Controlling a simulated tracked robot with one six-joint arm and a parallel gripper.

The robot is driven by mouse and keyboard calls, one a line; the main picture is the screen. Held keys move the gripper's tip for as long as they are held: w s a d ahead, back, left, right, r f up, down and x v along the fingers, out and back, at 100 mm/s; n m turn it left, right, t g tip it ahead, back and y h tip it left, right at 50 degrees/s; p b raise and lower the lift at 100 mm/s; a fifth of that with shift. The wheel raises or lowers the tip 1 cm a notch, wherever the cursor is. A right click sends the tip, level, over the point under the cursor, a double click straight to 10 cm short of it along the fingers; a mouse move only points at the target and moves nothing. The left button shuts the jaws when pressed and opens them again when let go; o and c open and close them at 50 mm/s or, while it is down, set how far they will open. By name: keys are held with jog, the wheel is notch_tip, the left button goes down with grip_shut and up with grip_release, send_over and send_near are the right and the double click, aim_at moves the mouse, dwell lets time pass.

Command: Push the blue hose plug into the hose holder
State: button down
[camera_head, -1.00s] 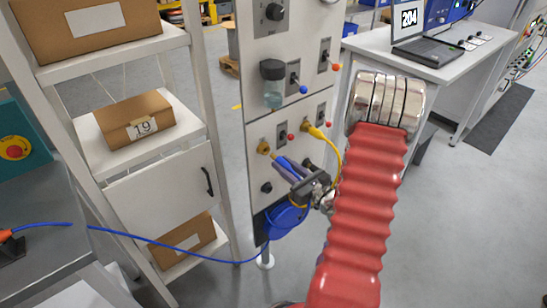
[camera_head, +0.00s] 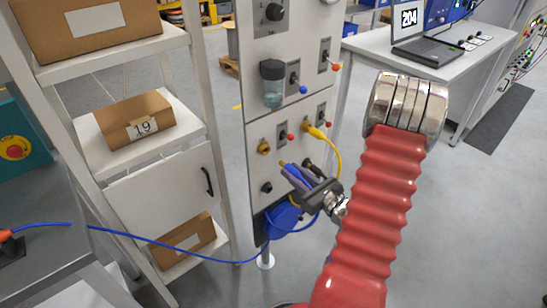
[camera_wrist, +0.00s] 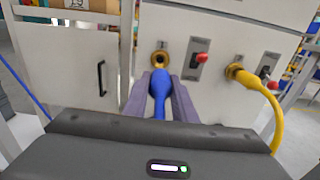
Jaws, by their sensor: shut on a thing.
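The blue hose plug (camera_head: 296,174) is held between the two fingers of my gripper (camera_head: 298,178), which is shut on it. In the wrist view the blue plug (camera_wrist: 158,94) lies between the grey fingers and points at the brass hose holder (camera_wrist: 160,59). In the head view the hose holder (camera_head: 263,147) is on the white panel, up and left of the plug, with a visible gap between them. The plug is outside the holder. The blue hose (camera_head: 285,219) hangs below the gripper by the panel.
A yellow plug (camera_head: 315,132) with its hose sits in a second fitting to the right. Red-tipped levers (camera_wrist: 201,59) stick out beside the fittings. A shelf with boxes (camera_head: 137,120) stands left. The blue hose crosses low to the left. Open floor lies right of the panel.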

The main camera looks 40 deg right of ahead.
jog(key=shift+s, duration=0.75)
jog(key=shift+f, duration=0.1)
